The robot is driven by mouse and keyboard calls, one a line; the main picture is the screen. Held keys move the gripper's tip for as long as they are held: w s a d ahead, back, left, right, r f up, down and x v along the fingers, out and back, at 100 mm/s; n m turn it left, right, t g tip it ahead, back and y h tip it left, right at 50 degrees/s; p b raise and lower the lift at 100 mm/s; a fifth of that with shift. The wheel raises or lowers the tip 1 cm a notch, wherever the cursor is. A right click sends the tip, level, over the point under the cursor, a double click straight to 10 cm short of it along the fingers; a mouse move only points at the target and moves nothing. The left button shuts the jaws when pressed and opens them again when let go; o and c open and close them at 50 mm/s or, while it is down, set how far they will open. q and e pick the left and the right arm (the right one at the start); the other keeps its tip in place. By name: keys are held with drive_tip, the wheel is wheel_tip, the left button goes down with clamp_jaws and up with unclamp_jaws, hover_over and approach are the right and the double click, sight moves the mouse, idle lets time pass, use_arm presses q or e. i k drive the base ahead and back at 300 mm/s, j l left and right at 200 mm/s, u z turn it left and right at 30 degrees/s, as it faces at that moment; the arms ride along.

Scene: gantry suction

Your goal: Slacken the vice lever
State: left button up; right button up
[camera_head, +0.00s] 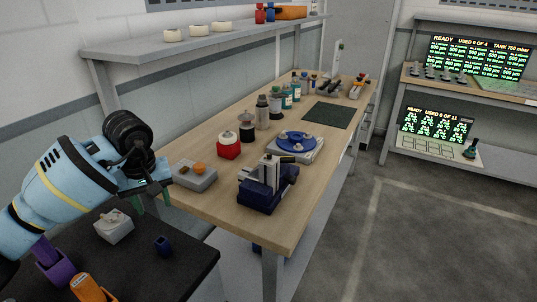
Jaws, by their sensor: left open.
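The vice (262,197) appears to be the dark blue block with grey upright parts near the front edge of the wooden bench (215,205). Its lever cannot be told apart clearly at this size. My left gripper (152,199) comes in from the left on a light blue arm. It is open, with nothing seen between its fingers, and hangs near the bench's front left corner. It is well to the left of the vice and apart from it. My right gripper is not in view.
A red-based pot (229,149) and blue-disc turntable (297,142) stand behind. A black table (190,270) at lower left carries small containers. A shelf (190,43) overhangs the bench. The right floor is clear.

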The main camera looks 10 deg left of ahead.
sight(284, 159)
drive_tip(key=i+j, duration=0.1)
drive_tip(key=j, duration=0.25)
drive_tip(key=i+z, duration=0.45)
drive_tip(key=z, duration=0.25)
drive_tip(key=i+j+z, duration=0.2)
drive_tip(key=z, duration=0.2)
